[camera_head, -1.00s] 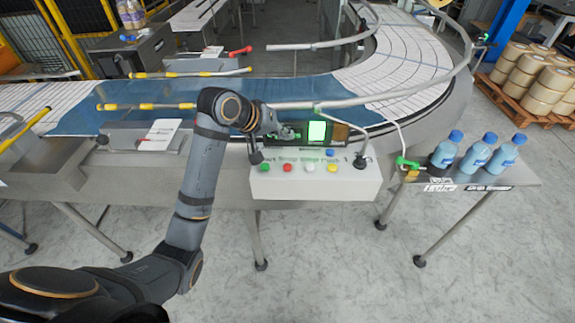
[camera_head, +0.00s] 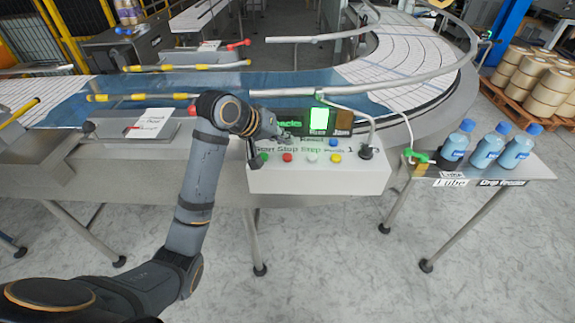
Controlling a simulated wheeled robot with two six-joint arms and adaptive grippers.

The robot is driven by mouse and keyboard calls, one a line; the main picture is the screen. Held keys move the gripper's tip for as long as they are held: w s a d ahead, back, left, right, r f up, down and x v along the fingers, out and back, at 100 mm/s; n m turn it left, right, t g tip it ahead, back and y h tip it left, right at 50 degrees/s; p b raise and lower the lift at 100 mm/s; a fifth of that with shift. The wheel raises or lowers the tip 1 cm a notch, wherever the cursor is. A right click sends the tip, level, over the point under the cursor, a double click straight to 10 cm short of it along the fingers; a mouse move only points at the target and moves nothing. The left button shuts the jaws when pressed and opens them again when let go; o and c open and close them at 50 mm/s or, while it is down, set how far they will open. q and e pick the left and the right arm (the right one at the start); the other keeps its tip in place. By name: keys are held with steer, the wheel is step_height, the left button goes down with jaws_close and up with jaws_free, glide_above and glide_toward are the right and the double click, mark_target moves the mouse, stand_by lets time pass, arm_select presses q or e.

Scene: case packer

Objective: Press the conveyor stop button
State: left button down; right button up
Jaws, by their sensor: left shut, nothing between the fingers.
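The white control box (camera_head: 320,181) hangs on the conveyor's near side, right of the picture's middle. Its sloped top carries a green button (camera_head: 264,157), a red button (camera_head: 287,157) below the printed word "Stop", a white button (camera_head: 312,157), a yellow button (camera_head: 336,158) and a blue button (camera_head: 333,142). My left gripper (camera_head: 281,137) is shut and empty, over the back of the box top, just behind the red button in the picture. It looks apart from the red button, though the height gap is hard to judge. My right gripper is out of view.
A lit green screen (camera_head: 320,119) stands behind the buttons. A black knob (camera_head: 366,152) and cable are at the box's right. Three blue bottles (camera_head: 487,151) stand on a side table (camera_head: 470,174). The curved conveyor rail (camera_head: 380,82) runs behind. The floor in front is clear.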

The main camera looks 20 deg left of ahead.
mark_target(285, 157)
arm_select(q)
step_height(285, 157, down, 2)
steer(key=shift+f, duration=0.15)
steer(key=shift+f, duration=0.1)
stand_by(1.3)
steer(key=shift+f, duration=0.25)
steer(key=shift+f, duration=0.6)
stand_by(0.6)
steer(key=shift+r+p, duration=0.95)
steer(key=shift+p, duration=0.3)
